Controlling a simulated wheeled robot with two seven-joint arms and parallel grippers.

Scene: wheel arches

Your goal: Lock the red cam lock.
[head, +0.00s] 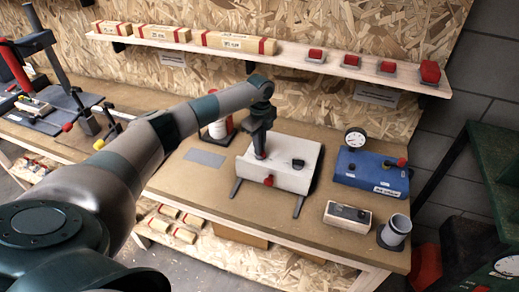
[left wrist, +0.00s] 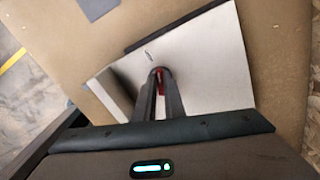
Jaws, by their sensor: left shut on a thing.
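A white box (head: 285,180) stands on the workbench, with a black knob (head: 297,163) on its top and a red knob (head: 268,181) on its front face. My left gripper (head: 261,153) reaches down to the left part of the box top. It is shut on a small red piece, which I take to be the red cam lock (left wrist: 159,73), seen at its fingertips in the left wrist view. The fingers (left wrist: 159,92) hide much of the piece, so I cannot tell which way it is turned. My right gripper is not in view.
A blue box (head: 372,177) with a gauge (head: 355,138) stands to the right. A small box with a dark top (head: 347,216) and a grey cylinder (head: 396,231) are near the right front corner. A shelf (head: 270,55) with red buttons runs behind. A grey plate (head: 205,158) lies left.

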